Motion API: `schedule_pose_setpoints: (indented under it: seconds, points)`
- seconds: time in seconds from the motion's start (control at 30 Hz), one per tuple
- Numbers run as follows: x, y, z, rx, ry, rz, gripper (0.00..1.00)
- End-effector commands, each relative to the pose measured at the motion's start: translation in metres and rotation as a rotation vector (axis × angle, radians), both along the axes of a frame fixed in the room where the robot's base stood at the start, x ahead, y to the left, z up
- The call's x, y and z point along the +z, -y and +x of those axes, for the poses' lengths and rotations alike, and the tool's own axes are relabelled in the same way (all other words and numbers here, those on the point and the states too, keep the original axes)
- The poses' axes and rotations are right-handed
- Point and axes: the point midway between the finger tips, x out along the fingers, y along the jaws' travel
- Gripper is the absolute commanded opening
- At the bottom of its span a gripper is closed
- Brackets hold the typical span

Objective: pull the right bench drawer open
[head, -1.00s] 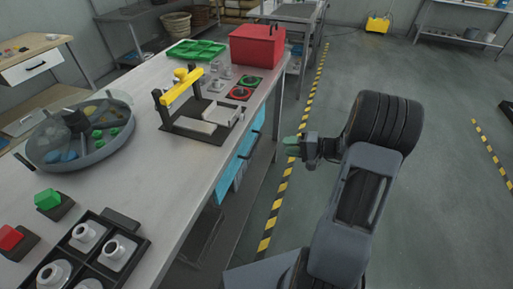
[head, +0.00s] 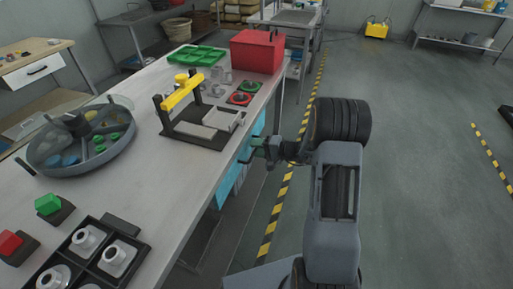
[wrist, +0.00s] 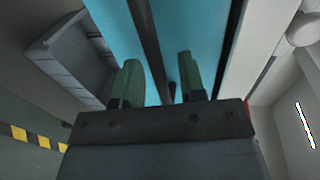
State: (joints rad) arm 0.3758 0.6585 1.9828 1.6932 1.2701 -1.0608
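The blue drawer front (wrist: 195,30) fills the upper middle of the wrist view, with a dark bar handle (wrist: 147,45) running across it. In the head view, blue drawer fronts (head: 226,187) show on the bench's right side, partly hidden by the bench top and my arm. My gripper (head: 257,144) is at the bench side, just below the top's edge. In the wrist view, my gripper's green fingertips (wrist: 160,83) are apart, one on each side of the handle. Neither finger clearly touches it. How deep the handle sits between them is hard to tell.
The bench top (head: 160,150) holds a red box (head: 257,52), a green tray (head: 197,55), a black fixture with a yellow bar (head: 183,93) and a round tray (head: 80,160). The floor right of the bench is clear, with a yellow-black stripe (head: 283,190).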

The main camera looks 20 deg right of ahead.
Motion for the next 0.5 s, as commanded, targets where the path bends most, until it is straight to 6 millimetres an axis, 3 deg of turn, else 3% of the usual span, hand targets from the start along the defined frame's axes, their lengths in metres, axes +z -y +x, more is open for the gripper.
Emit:
schedule_pose_setpoints:
  seconds: [0.37,0.5]
  points:
    - [-0.0009,-0.0037,0.0026,0.0,0.0,0.0,0.37]
    - [-0.0009,-0.0036,0.0025,0.0,0.0,0.0,0.26]
